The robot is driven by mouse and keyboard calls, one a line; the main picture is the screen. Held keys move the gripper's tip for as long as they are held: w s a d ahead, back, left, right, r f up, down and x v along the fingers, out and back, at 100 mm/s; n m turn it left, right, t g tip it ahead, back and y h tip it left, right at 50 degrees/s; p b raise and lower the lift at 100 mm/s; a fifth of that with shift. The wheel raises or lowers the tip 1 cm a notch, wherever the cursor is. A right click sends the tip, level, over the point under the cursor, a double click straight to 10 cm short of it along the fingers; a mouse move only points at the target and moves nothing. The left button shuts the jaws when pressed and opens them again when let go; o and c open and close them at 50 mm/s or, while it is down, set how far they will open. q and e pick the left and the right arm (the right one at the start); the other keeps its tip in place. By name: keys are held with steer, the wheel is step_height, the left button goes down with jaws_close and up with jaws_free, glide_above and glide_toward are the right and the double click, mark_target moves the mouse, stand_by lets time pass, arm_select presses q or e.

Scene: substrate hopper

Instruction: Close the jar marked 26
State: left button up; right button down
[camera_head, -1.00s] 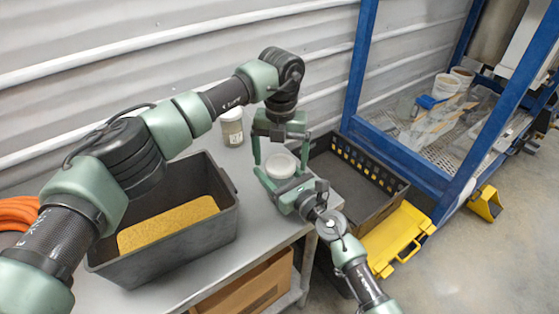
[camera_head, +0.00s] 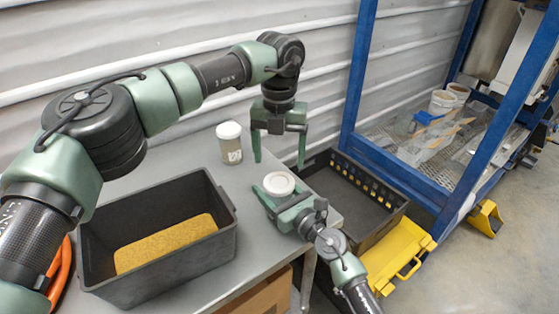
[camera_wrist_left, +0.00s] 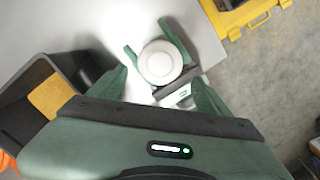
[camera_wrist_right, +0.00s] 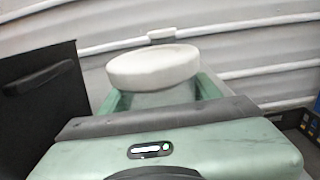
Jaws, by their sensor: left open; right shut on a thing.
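A jar with a white lid (camera_head: 279,183) is held in my right gripper (camera_head: 272,192), whose fingers are around its body at the table's right end. The lid sits on top of the jar in the right wrist view (camera_wrist_right: 153,67), with a pale strip of body (camera_wrist_right: 160,98) below it. No number shows on this jar. I cannot tell how tight the lid is. My left gripper (camera_head: 279,161) is open and empty above the lid, fingers pointing down. A second jar (camera_head: 231,144) with a white lid and a label stands at the back; its marking is too small to read.
A dark bin (camera_head: 105,278) with a yellow sponge-like block (camera_head: 165,243) stands on the grey table (camera_head: 250,246). A black crate (camera_head: 389,217), a yellow case (camera_head: 396,244) and a blue frame (camera_head: 354,75) are to the right. Table around the back jar is clear.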

mark_target(279, 181)
stand_by(0.3)
arm_select(q)
steer(key=shift+f, duration=4)
steer(key=shift+c, duration=0.4)
steer(key=c, duration=1.2)
steer(key=o, duration=1.6)
steer(key=shift+c, duration=0.2)
steer(key=shift+r, duration=2.35)
